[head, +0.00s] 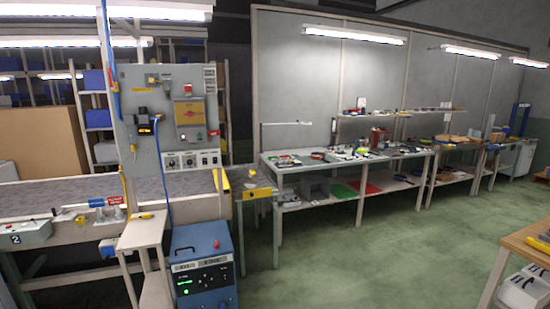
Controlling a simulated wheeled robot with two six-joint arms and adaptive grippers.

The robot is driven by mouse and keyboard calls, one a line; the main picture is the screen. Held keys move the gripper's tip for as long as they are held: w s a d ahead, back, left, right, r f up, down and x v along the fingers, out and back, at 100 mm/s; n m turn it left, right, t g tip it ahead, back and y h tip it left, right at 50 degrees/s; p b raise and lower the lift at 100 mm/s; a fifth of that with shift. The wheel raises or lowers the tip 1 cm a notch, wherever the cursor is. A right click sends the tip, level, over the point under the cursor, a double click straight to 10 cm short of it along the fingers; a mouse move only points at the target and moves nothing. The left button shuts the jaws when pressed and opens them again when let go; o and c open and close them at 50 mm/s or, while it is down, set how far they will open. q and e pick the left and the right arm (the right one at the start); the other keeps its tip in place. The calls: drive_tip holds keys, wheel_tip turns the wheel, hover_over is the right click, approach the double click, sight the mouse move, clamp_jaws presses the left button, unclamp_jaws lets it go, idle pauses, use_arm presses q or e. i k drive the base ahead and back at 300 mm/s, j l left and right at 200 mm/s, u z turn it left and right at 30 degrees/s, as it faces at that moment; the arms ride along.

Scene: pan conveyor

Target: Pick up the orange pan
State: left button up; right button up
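I cannot make out an orange pan for certain in the head view. Small items lie on the long workbench (300,168) across the room, too small to tell apart. A brownish-orange thing (450,138) lies farther along the row of benches, and its shape is unclear. The conveyor (70,191) with a grey belt runs along the left side, and no pan shows on its visible part. Neither of my grippers is in view.
A grey control panel (175,115) stands by the conveyor. A blue machine box (203,265) and a small pale stand (145,232) are in front of it. A wooden-topped table (525,248) is at the right edge. The green floor (390,265) between is clear.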

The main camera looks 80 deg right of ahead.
sight(321, 158)
drive_tip(key=z, duration=3.15)
